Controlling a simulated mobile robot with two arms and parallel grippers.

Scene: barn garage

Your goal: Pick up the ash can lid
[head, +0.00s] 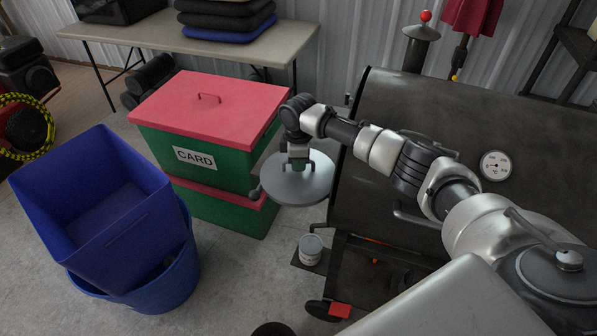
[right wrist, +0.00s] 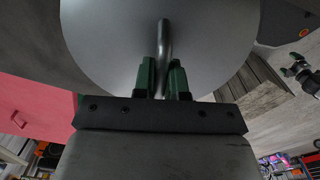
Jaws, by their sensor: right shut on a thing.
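The ash can lid is a round grey metal disc (head: 312,186) with a bar handle, near the middle of the head view. My right gripper (head: 298,165) is shut on the lid's handle, and the lid hangs from it in the air beside the stacked green boxes. In the right wrist view the lid (right wrist: 105,45) fills the top, and the green fingers of the right gripper (right wrist: 162,80) close around the handle bar. My left gripper is not in view.
Green boxes with a red lid (head: 245,95) marked CARD stand left of my right gripper. A black smoker (head: 420,100) stands right, with a small can (head: 311,248) on its low shelf. Blue bins (head: 95,200) stand left. A table (head: 270,50) is behind.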

